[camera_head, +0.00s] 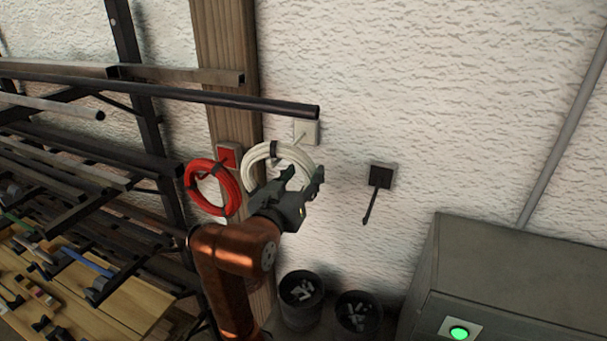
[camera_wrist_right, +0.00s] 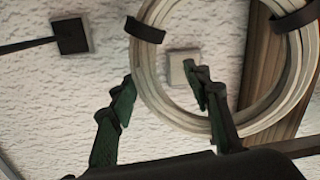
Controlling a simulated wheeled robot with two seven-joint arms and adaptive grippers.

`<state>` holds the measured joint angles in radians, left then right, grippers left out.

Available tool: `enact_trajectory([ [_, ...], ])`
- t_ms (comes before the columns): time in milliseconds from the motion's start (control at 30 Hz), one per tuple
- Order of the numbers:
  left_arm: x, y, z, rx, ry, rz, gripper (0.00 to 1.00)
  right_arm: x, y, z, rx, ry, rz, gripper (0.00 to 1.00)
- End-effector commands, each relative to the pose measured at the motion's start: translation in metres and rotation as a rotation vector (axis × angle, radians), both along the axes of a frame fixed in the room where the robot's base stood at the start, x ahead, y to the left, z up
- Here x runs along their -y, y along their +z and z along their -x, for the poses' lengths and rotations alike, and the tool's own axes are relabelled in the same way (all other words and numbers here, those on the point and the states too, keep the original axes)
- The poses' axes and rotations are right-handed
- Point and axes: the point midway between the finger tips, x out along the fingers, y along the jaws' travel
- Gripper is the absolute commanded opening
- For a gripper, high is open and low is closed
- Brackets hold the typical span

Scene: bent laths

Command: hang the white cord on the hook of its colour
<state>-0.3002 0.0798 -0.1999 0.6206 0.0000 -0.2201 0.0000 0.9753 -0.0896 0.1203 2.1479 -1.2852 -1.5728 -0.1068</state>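The white cord (camera_head: 262,158) is a coil with dark bands, up against the wall beside the wooden post. The white hook (camera_head: 306,131) is a pale plate with a short peg, at the coil's upper right. In the wrist view the hook's plate (camera_wrist_right: 183,65) shows through the ring of the white cord (camera_wrist_right: 145,75). Whether the peg bears the coil cannot be told. My right gripper (camera_head: 304,175) is at the coil's lower right. In the wrist view its fingers (camera_wrist_right: 163,90) are spread, one on each side of the coil's rim. My left gripper is out of view.
A red cord (camera_head: 190,187) hangs at a red hook (camera_head: 229,155) to the left. A black hook (camera_head: 381,178) on the right is empty. A dark bar (camera_head: 220,98) of the rack juts out above the coils. Two bins and a grey cabinet (camera_head: 510,275) stand below.

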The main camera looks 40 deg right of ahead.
Motion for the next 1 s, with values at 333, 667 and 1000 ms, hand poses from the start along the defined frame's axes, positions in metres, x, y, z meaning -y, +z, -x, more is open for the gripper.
enact_trajectory([
  [333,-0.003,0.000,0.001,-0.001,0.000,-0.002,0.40,-0.004,0.000,0.002,-0.002,0.001,-0.001,0.46],
  [667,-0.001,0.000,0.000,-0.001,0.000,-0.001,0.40,-0.054,0.003,0.030,0.000,0.006,-0.002,0.46],
  [1000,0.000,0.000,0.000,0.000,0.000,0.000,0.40,-0.098,0.005,0.057,-0.001,0.001,-0.001,0.46],
])
